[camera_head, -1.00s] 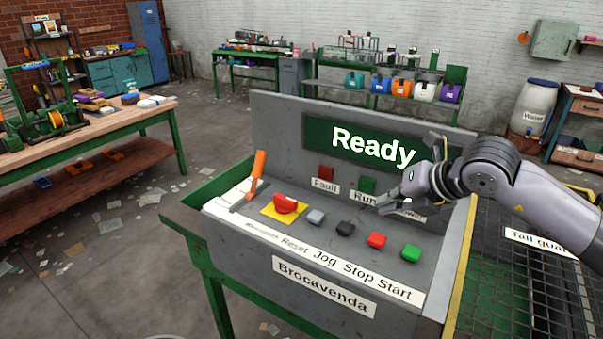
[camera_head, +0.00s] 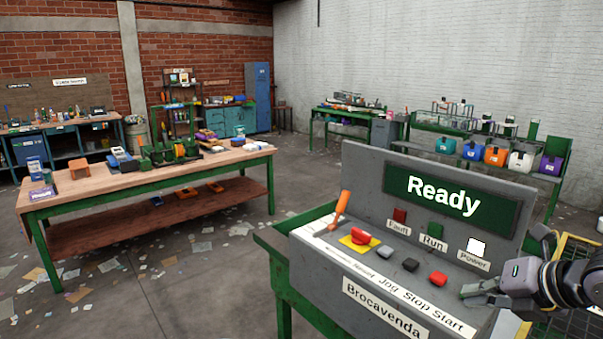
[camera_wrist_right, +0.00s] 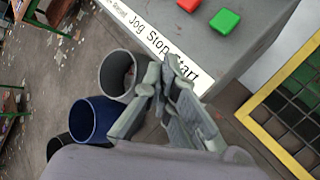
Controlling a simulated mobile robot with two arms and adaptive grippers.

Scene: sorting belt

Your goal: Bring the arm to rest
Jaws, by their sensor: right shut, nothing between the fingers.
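My right gripper (camera_head: 482,293) is at the right end of the control panel (camera_head: 330,262), in front of the buttons, covering the place above the Start label. In the right wrist view my right gripper (camera_wrist_right: 168,75) has its fingers together with nothing between them, over the panel's front edge. The green button (camera_wrist_right: 224,21) and red button (camera_wrist_right: 189,4) show clear of the fingers there. The panel screen (camera_head: 443,196) reads "Ready", and the white Power lamp (camera_head: 478,247) is lit. My left gripper is not in view.
A yellow-edged mesh guard (camera_wrist_right: 262,118) stands right of the panel. Open bins, one grey (camera_wrist_right: 118,72) and one blue (camera_wrist_right: 92,119), stand below the gripper. A wooden workbench (camera_head: 95,180) with tools is at left. Open floor (camera_head: 190,270) lies between.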

